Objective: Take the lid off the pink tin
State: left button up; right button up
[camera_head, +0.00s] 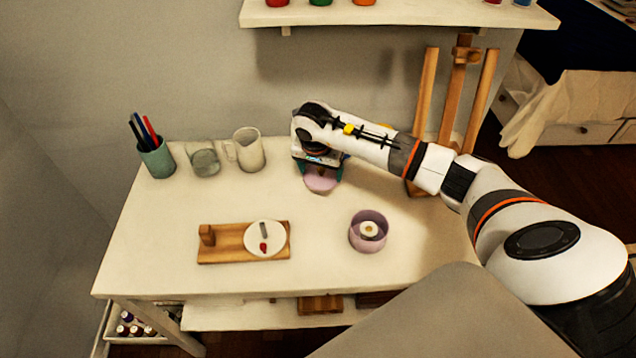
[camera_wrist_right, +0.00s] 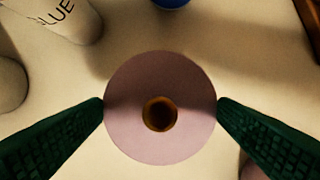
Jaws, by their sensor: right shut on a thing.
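The pink tin (camera_head: 353,236) stands open on the white table, right of centre in the head view. A small white ring-shaped thing (camera_head: 369,230) lies inside it. My right gripper (camera_head: 320,178) is behind and to the left of the tin, shut on the round pink lid (camera_head: 320,184). In the right wrist view the lid (camera_wrist_right: 130,125) with its brown round knob (camera_wrist_right: 159,114) sits between the two dark green fingertips, which touch its opposite edges. I cannot tell whether the lid touches the table. My left gripper is not in view.
A wooden board (camera_head: 222,255) with a white round dish (camera_head: 264,250) lies front left. A pen cup (camera_head: 157,162), a glass (camera_head: 205,163) and a mug (camera_head: 249,152) stand at the back left. A wooden easel (camera_head: 454,95) stands back right.

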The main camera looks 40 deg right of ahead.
aim_at(320, 178)
jog(key=x, duration=0.4)
jog(key=shift+s+a+f, duration=0.25)
jog(key=shift+s+a, duration=0.05)
jog(key=shift+a, duration=0.15)
jog(key=shift+f, duration=0.25)
jog(key=o, duration=1.1)
jog(key=shift+r, duration=0.1)
jog(key=shift+r, duration=0.1)
